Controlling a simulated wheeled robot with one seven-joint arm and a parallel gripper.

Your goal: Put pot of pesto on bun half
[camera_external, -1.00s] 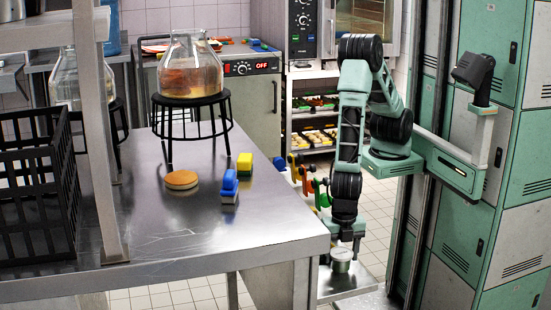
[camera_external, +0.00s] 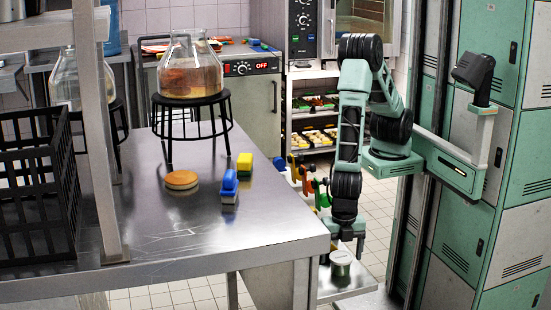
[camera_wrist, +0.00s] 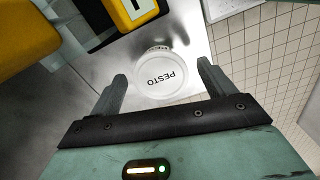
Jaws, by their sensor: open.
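The pot of pesto (camera_external: 341,257) stands upright on a low metal shelf beside the table's front right corner. Its round white lid, marked PESTO, faces up in the wrist view (camera_wrist: 161,78). My gripper (camera_external: 346,242) is open and points down just over the pot. In the wrist view the two fingertips (camera_wrist: 162,76) show on either side of the lid, with gaps. I cannot tell whether they reach down to the pot's height. The bun half (camera_external: 181,181) lies on the steel table, left of my gripper, with nothing on top.
A blue block (camera_external: 229,186) and a yellow block (camera_external: 244,163) are right of the bun. A black stand (camera_external: 192,105) with a glass vessel is behind it. A black crate (camera_external: 38,190) and shelf post (camera_external: 103,150) are at left. The table's front right is clear.

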